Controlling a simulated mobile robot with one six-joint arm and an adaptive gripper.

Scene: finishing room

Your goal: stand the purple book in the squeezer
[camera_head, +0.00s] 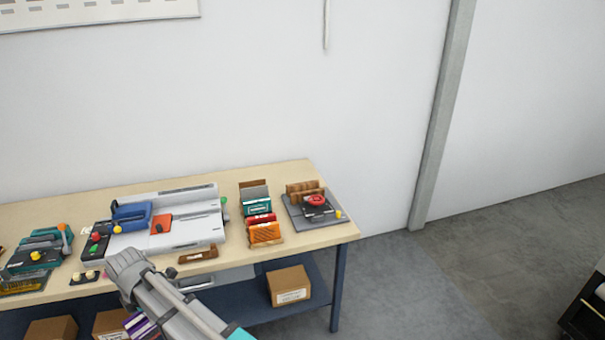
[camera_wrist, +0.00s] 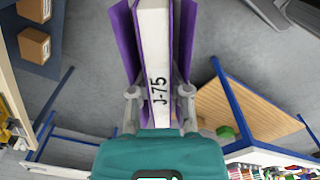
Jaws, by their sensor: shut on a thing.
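The purple book (camera_wrist: 182,40) is in my gripper (camera_wrist: 160,108) in the wrist view. Its white spine, marked J-75, faces the camera between purple covers, with one finger on each side. In the head view, part of the purple book (camera_head: 141,325) shows low beside my arm, below and in front of the table top; the gripper itself is not clearly seen there. What looks like the squeezer, a grey base with wooden blocks and a red knob (camera_head: 315,201), stands at the table's right end. The book is well apart from it, and no book is visible in it.
A row of teal, red and orange books (camera_head: 264,232) stands left of that device. A grey machine with a blue handle (camera_head: 170,238) fills the table's middle, with another machine (camera_head: 38,250) further left. Cardboard boxes (camera_head: 289,285) sit on the lower shelf.

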